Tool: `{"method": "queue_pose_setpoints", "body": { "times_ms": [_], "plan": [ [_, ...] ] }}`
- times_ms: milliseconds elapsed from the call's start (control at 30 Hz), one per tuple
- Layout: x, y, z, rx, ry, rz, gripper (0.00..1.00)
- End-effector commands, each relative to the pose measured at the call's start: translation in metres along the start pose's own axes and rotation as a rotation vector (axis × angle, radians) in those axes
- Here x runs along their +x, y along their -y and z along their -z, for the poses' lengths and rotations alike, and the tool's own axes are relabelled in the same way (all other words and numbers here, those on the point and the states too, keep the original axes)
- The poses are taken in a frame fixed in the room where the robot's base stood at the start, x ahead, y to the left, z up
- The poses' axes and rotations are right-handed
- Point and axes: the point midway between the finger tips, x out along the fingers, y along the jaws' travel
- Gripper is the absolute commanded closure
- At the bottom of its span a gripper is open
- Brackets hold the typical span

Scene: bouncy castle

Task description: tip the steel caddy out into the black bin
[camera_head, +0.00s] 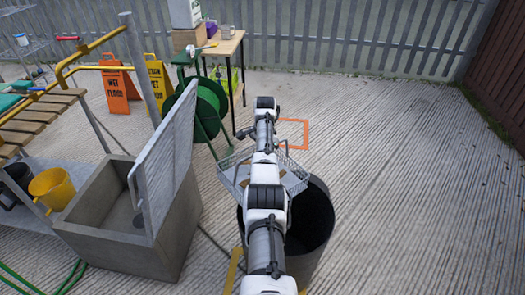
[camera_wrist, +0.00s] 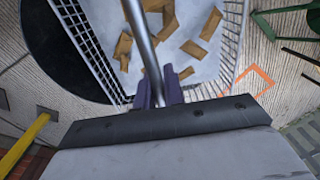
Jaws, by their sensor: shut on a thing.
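The steel caddy (camera_wrist: 88,42) is a wire-mesh basket with a pale floor and several brown chunks (camera_wrist: 201,23) in it. My gripper (camera_wrist: 159,94) is shut on its grey bar handle (camera_wrist: 141,38). The caddy looks about level, with the chunks lying spread on its floor. In the head view the caddy (camera_head: 297,178) shows on both sides of my arm, which hides its middle and my fingers. The black bin (camera_head: 318,215) stands open below and nearer, partly behind my arm. In the wrist view its dark mouth (camera_wrist: 45,55) lies left of the caddy, partly overlapped by it.
A grey stone sink (camera_head: 125,225) with an upright panel (camera_head: 165,150) stands left of the bin. A green hose reel (camera_head: 208,105) and a wooden table (camera_head: 222,47) stand behind. An orange square outline (camera_head: 306,134) marks the ground. The concrete on the right is clear.

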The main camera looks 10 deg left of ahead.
Motion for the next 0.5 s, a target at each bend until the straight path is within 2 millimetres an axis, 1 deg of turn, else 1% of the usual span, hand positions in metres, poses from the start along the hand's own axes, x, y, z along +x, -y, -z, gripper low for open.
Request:
{"method": "queue_pose_setpoints", "body": {
  "times_ms": [33, 500],
  "plan": [
    [-0.0049, -0.0003, 0.0003, 0.000, -0.001, 0.007, 1.00],
    [-0.0124, -0.0066, 0.0002, 0.002, -0.003, 0.060, 1.00]
  ]
}}
